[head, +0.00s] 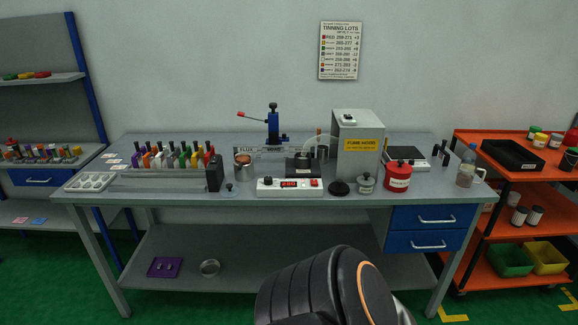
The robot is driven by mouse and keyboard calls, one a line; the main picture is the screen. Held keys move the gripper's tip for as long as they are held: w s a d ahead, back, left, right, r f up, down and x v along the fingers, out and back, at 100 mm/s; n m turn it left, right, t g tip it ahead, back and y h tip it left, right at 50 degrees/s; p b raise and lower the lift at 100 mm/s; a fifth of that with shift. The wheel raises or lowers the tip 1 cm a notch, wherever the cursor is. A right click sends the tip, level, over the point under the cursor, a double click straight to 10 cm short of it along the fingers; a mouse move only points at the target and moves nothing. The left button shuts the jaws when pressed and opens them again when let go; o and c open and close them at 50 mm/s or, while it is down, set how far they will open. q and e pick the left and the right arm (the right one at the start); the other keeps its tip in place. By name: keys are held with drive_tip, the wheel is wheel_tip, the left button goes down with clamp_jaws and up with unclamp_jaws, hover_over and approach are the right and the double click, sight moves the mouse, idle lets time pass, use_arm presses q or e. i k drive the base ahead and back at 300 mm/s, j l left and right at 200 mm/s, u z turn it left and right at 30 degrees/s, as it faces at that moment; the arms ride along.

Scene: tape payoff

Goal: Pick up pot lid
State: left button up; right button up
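A small flat lid with a dark knob (230,188) lies near the front edge of the grey bench, left of the white control unit. A dark round disc (339,188) lies right of that unit; I cannot tell which of the two is the pot lid. A copper-coloured open pot (243,167) stands behind the knobbed lid. A dark block-shaped pot (303,165) sits behind the control unit. Neither of my grippers shows. Only a black part of my own arm with an orange ring shows at the bottom centre, well in front of the bench.
The control unit (289,187) has a red display. A fume hood box (358,146), a glass jar (366,183) and a red canister (398,176) stand to the right. An orange shelf cart (513,185) is at right.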

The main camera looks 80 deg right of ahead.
sight(338, 187)
drive_tip(key=z, duration=2.95)
drive_tip(key=i+l+u, duration=0.1)
drive_tip(key=u, duration=0.3)
drive_tip(key=l+u, duration=0.1)
drive_tip(key=u, duration=0.3)
drive_tip(key=i+l+u, duration=0.1)
drive_tip(key=u, duration=0.3)
drive_tip(key=l+u, duration=0.25)
drive_tip(key=l, duration=0.2)
drive_tip(key=i+l+u, duration=0.1)
drive_tip(key=l+u, duration=0.2)
drive_tip(key=l, duration=0.15)
drive_tip(key=l+u, duration=0.2)
drive_tip(key=l, duration=0.7)
